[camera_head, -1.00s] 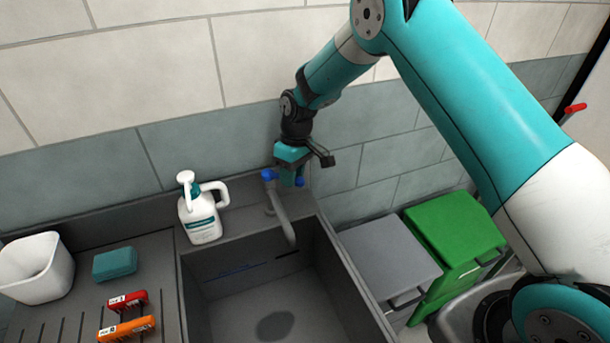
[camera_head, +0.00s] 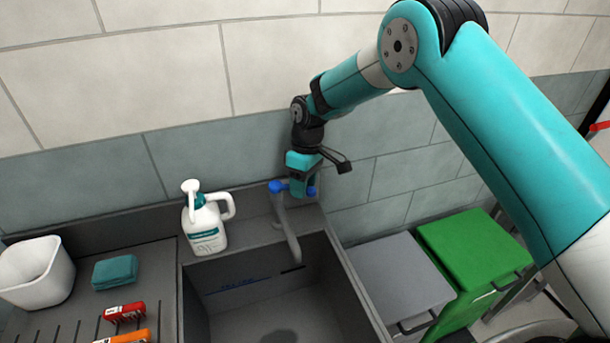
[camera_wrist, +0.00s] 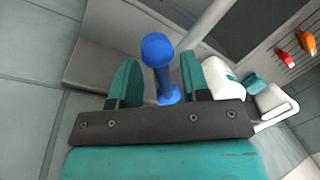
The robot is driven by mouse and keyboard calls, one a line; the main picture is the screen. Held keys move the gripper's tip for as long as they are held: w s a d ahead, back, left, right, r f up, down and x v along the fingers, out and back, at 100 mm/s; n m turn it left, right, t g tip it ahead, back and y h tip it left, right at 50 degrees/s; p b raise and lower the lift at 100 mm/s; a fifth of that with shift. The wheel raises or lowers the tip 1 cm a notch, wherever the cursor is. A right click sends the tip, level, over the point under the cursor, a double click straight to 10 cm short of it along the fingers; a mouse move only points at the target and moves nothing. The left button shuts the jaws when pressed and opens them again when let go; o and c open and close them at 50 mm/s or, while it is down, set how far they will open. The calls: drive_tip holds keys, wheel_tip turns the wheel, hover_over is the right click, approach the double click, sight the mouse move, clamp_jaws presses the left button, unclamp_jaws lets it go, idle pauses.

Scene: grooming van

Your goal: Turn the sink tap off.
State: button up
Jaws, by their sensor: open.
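The sink tap (camera_head: 286,230) has a grey curved spout and blue handles, and stands at the back right of the sink (camera_head: 240,306). One blue handle (camera_head: 278,187) shows left of my gripper (camera_head: 302,188) in the head view, and more blue shows just right of it. In the wrist view a blue handle (camera_wrist: 158,58) stands between the two teal fingers of my gripper (camera_wrist: 158,80), with visible gaps on both sides. The fingers are open. Whether water runs from the spout cannot be told.
A white pump bottle (camera_head: 204,222) stands left of the tap. A white tub (camera_head: 38,272), a teal sponge (camera_head: 115,271), a red item (camera_head: 125,312) and an orange item (camera_head: 128,337) are further left. Grey (camera_head: 398,275) and green (camera_head: 474,252) bins stand right of the sink.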

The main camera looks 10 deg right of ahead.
wheel_tip(320, 180, up, 17)
drive_tip(key=w+d, duration=0.2)
drive_tip(key=shift+w+b, duration=0.35)
drive_tip(key=shift+w, duration=0.05)
drive_tip(key=s+d+r+m+t+y+b, duration=0.1)
drive_tip(key=s+r+b, duration=0.1)
drive_tip(key=s, duration=1)
drive_tip(key=s+r+m+y+b, duration=0.1)
drive_tip(key=s+r+b, duration=0.1)
drive_tip(key=s, duration=0.9)
drive_tip(key=s+d+f, duration=0.1)
drive_tip(key=s+f, duration=0.1)
drive_tip(key=s, duration=0.4)
drive_tip(key=s+d+f+m+y+b, duration=0.1)
drive_tip(key=s+f, duration=0.2)
drive_tip(key=s, duration=0.3)
drive_tip(key=shift+s+d+m+t, duration=0.3)
drive_tip(key=shift+s+d+t, duration=0.05)
drive_tip(key=shift+t, duration=0.05)
